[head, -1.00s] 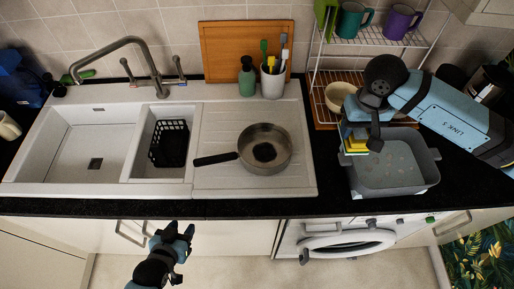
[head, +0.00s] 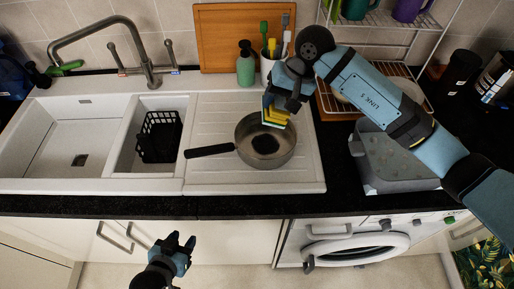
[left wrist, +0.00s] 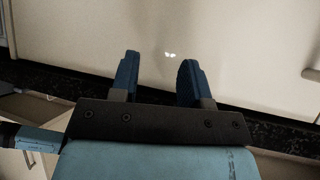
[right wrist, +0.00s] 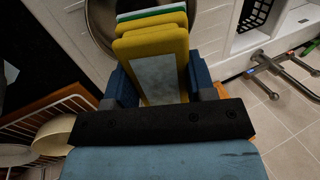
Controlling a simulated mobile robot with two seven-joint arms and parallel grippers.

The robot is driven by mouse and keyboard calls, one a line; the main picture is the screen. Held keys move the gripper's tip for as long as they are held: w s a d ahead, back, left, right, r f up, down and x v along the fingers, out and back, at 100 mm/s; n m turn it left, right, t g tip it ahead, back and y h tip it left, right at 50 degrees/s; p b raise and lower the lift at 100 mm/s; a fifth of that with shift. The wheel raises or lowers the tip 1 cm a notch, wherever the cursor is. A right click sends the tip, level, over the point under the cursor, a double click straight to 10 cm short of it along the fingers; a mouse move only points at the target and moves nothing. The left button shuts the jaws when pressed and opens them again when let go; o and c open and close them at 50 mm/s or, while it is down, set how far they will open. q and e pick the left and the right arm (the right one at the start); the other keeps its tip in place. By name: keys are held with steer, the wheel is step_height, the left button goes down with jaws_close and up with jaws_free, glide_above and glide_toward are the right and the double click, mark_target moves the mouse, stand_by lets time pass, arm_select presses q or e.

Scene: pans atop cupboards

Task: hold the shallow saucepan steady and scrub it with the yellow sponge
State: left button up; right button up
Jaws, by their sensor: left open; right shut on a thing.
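The shallow saucepan (head: 284,152) sits on the ribbed drainboard, its black handle (head: 210,150) pointing left. A dark patch (head: 265,144) marks its inner bottom. My right gripper (head: 280,98) is shut on the yellow sponge (head: 275,113) above the pan's far right side. In the right wrist view the sponge (right wrist: 150,45) stands between the fingers, with more yellow and green layers beyond it and part of the pan behind. Whether the sponge touches the pan I cannot tell. My left gripper (head: 180,243) is open and empty, low in front of the cupboards; its spread fingers show in the left wrist view (left wrist: 160,80).
The white sink (head: 60,150) with a black basket (head: 160,137) lies left of the drainboard. A green bottle (head: 245,66) and a brush cup (head: 268,66) stand behind the pan. A grey tub (head: 385,165) and a wire rack (head: 385,50) are at the right.

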arm_select(q)
steer(key=shift+w+d, duration=0.1)
steer(key=shift+d, duration=0.15)
steer(key=shift+o, duration=1.4)
steer(key=s+d+r+m+g+h, duration=0.1)
steer(key=s+d+r+m+g, duration=0.2)
steer(key=m+g, duration=0.8)
step_height(320, 180, up, 8)
steer(key=w+d+n+g+y, duration=0.1)
steer(key=w+d+g+y, duration=0.1)
steer(key=g+y, duration=0.1)
steer(key=w+r+t, duration=0.1)
steer(key=w+r, duration=0.1)
steer(key=w, duration=0.2)
steer(key=w+r+t+h, duration=0.1)
steer(key=w+r, duration=0.1)
steer(key=w, duration=0.3)
steer(key=w+r, duration=0.3)
steer(key=w, duration=0.1)
steer(key=shift+w+d+m+t+h, duration=0.1)
steer(key=shift+w+m+t+h, duration=0.25)
steer(key=shift+m+t+h, duration=0.05)
steer(key=t+h, duration=0.1)
steer(key=t, duration=0.1)
glide_toward(217, 147)
steer(key=shift+m, duration=0.3)
steer(key=shift+w, duration=0.1)
steer(key=x, duration=1.1)
steer(key=shift+d+f, duration=0.1)
steer(key=shift+f, duration=0.15)
